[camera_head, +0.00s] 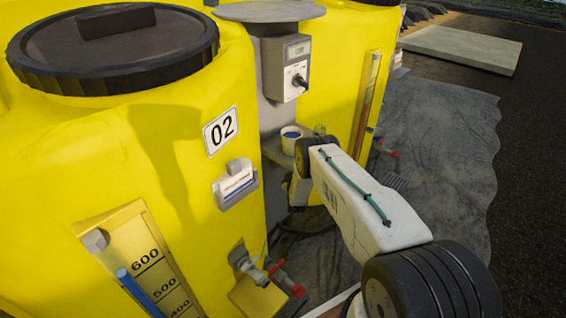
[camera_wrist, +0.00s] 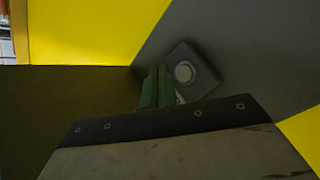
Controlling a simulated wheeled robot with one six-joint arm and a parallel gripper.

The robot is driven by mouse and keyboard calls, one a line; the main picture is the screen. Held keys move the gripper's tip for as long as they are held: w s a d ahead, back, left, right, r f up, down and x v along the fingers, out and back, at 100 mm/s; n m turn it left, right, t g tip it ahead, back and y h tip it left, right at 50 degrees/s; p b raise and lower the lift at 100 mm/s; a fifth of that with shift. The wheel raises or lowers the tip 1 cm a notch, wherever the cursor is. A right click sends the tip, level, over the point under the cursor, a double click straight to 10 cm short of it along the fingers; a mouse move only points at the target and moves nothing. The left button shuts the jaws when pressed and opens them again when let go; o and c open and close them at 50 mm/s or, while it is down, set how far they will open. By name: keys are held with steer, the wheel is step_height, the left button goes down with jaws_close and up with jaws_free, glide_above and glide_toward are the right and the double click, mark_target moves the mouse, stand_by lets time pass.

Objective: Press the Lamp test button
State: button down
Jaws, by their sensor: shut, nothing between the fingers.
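In the wrist view, a small grey box with a pale round button (camera_wrist: 184,72) is fixed on a dark grey panel (camera_wrist: 235,55). The box looks tilted in this view, and no label on it can be read. My gripper (camera_wrist: 157,88) shows as green fingers, shut and empty, just left of the button in the picture. The fingers overlap the box's left side; I cannot tell whether they touch it. In the head view my white arm reaches toward the gap between the yellow tanks. My fingers and the button are hidden there.
A yellow tank marked 02 (camera_head: 175,165) fills the left, with a valve (camera_head: 255,270) low on it. Another yellow tank (camera_head: 340,70) stands behind. Between them are a grey control box (camera_head: 287,68) with a knob and a white cup (camera_head: 291,138). Open ground lies right.

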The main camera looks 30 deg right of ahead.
steer(key=shift+w+a, duration=0.25)
steer(key=shift+w, duration=0.45)
steer(key=shift+w+a, duration=0.2)
steer(key=shift+w, duration=0.45)
stand_by(1.1)
steer(key=shift+w+a, duration=0.15)
steer(key=shift+w, duration=0.2)
steer(key=shift+w+a, duration=0.1)
steer(key=shift+w, duration=0.3)
stand_by(0.5)
steer(key=shift+s, duration=0.1)
steer(key=shift+s+d, duration=0.2)
steer(key=shift+s, duration=0.45)
steer(key=shift+s, duration=0.1)
steer(key=shift+s+d, duration=0.3)
steer(key=shift+s, duration=0.45)
steer(key=shift+s+d, duration=0.3)
steer(key=shift+s, duration=0.5)
steer(key=shift+s+d, duration=0.3)
steer(key=shift+s, duration=0.45)
